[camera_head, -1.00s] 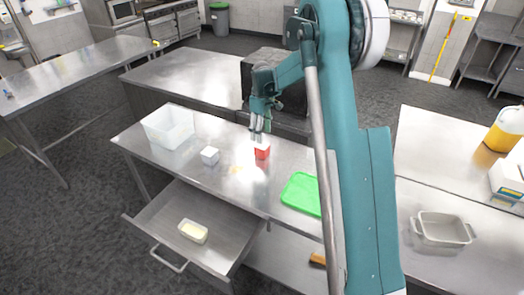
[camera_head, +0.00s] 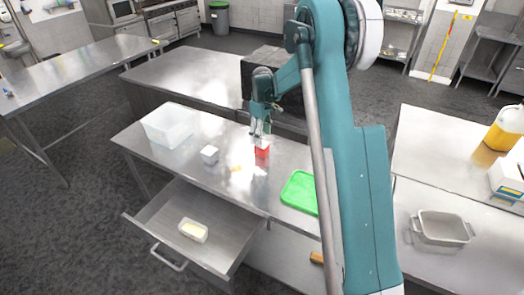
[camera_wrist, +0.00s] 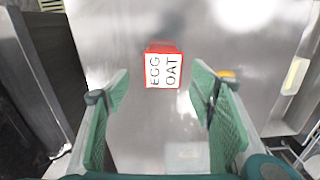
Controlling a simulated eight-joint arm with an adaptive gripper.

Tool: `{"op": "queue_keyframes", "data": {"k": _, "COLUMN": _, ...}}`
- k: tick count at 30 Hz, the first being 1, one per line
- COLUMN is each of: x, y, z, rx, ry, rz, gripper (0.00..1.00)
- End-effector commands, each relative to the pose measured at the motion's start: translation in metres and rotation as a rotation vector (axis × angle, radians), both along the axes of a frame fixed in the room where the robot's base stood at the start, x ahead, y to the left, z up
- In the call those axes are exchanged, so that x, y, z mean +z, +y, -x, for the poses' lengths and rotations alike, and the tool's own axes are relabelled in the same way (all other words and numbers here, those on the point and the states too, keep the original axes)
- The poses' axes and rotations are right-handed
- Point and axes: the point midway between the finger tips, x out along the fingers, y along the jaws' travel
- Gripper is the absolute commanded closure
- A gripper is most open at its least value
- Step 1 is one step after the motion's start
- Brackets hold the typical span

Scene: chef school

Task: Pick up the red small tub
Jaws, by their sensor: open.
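The red small tub (camera_head: 262,152) stands on the steel table, with red sides. In the wrist view its white label (camera_wrist: 164,70) reads "EGG OAT", and the tub lies ahead of the fingertips, roughly centred between them. My gripper (camera_head: 259,130) is just above the tub in the head view, pointing down. In the wrist view my gripper (camera_wrist: 160,82) has its two green fingers spread wide with nothing between them. A gap from fingers to tub seems to remain, though its size is hard to tell.
A white small tub (camera_head: 209,154) and a clear bin (camera_head: 168,126) stand to the left on the table. A green tray (camera_head: 300,192) lies to the right. The drawer (camera_head: 158,216) below is open and holds a pale yellow tub (camera_head: 193,230). A dark box stands behind my gripper.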

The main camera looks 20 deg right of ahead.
Motion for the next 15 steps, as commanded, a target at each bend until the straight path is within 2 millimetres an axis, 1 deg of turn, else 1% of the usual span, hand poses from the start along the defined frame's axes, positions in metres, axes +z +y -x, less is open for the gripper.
{"op": "queue_keyframes", "data": {"k": 5, "x": -0.006, "y": 0.001, "z": 0.001, "rx": 0.0, "ry": 0.0, "rz": 0.0, "gripper": 0.45}}
{"op": "queue_keyframes", "data": {"k": 15, "x": -0.042, "y": 0.003, "z": 0.004, "rx": 0.0, "ry": 0.0, "rz": 0.0, "gripper": 0.45}}
